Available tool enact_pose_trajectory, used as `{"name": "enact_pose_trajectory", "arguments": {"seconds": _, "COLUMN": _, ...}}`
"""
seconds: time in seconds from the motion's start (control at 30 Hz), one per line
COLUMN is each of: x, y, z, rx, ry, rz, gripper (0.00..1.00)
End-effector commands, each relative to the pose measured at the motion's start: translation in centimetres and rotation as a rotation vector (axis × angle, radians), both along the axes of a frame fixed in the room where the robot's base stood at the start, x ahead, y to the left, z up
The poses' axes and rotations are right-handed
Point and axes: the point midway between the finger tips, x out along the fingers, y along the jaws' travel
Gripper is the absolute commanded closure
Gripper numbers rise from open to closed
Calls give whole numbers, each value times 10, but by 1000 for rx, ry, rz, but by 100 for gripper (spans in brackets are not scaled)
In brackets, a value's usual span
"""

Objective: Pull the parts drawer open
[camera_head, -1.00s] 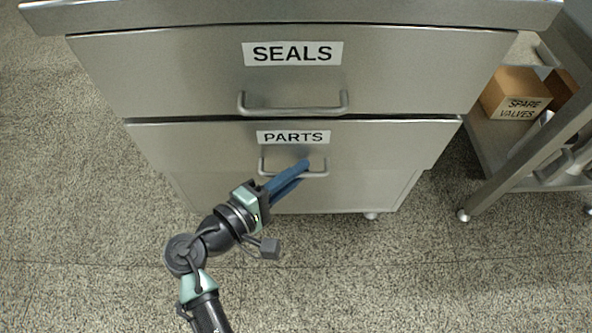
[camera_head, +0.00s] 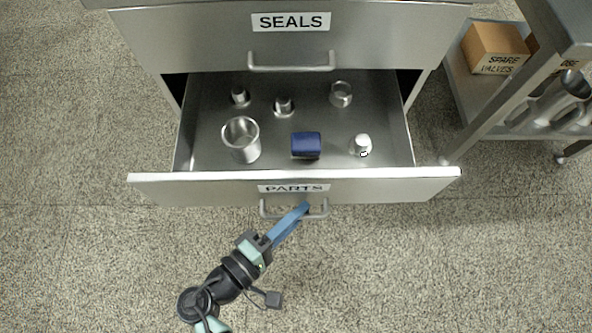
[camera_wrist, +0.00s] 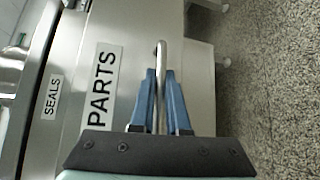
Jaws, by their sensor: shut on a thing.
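The parts drawer (camera_head: 400,186) stands well out from the steel cabinet, with its inside in view in the head view. Its front bears a PARTS label (camera_head: 294,188), also in the wrist view (camera_wrist: 103,84). The bar handle (camera_head: 316,215) is on the drawer front below the label. My gripper (camera_head: 304,208) has its blue fingers shut on this handle, toward its right part. In the wrist view the handle (camera_wrist: 161,62) runs between the two fingers (camera_wrist: 161,75).
Inside the drawer are a metal cup (camera_head: 241,139), a dark blue block (camera_head: 306,145), a small white-topped bottle (camera_head: 361,145) and several metal fittings. The SEALS drawer (camera_head: 370,40) above is shut. A shelf rack with a cardboard box (camera_head: 495,48) stands right. Speckled floor in front is clear.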

Motion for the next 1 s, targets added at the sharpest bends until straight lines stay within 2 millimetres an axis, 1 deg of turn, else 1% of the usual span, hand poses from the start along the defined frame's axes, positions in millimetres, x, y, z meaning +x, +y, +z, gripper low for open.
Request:
{"name": "enact_pose_trajectory", "arguments": {"seconds": 0.03, "x": -9, "y": 1, "z": 4, "rx": -1, "ry": 2, "rz": 4, "gripper": 100}}
{"name": "enact_pose_trajectory", "arguments": {"seconds": 0.1, "x": -19, "y": 1, "z": 3, "rx": -1, "ry": 0, "rz": 4, "gripper": 100}}
{"name": "enact_pose_trajectory", "arguments": {"seconds": 0.2, "x": -30, "y": 1, "z": 2, "rx": 0, "ry": -1, "rz": 3, "gripper": 100}}
{"name": "enact_pose_trajectory", "arguments": {"seconds": 0.3, "x": -37, "y": 1, "z": 2, "rx": 0, "ry": -2, "rz": 4, "gripper": 100}}
{"name": "enact_pose_trajectory", "arguments": {"seconds": 0.47, "x": -42, "y": 1, "z": 1, "rx": 1, "ry": -3, "rz": 3, "gripper": 100}}
{"name": "enact_pose_trajectory", "arguments": {"seconds": 0.8, "x": -42, "y": 1, "z": 0, "rx": 1, "ry": -3, "rz": 3, "gripper": 100}}
{"name": "enact_pose_trajectory", "arguments": {"seconds": 0.83, "x": -42, "y": 1, "z": 0, "rx": 1, "ry": -3, "rz": 3, "gripper": 81}}
{"name": "enact_pose_trajectory", "arguments": {"seconds": 0.87, "x": -42, "y": 1, "z": 0, "rx": 1, "ry": -3, "rz": 3, "gripper": 76}}
{"name": "enact_pose_trajectory", "arguments": {"seconds": 0.9, "x": -42, "y": 1, "z": 0, "rx": 1, "ry": -3, "rz": 3, "gripper": 74}}
{"name": "enact_pose_trajectory", "arguments": {"seconds": 1.0, "x": -42, "y": 1, "z": 0, "rx": 0, "ry": -3, "rz": 2, "gripper": 74}}
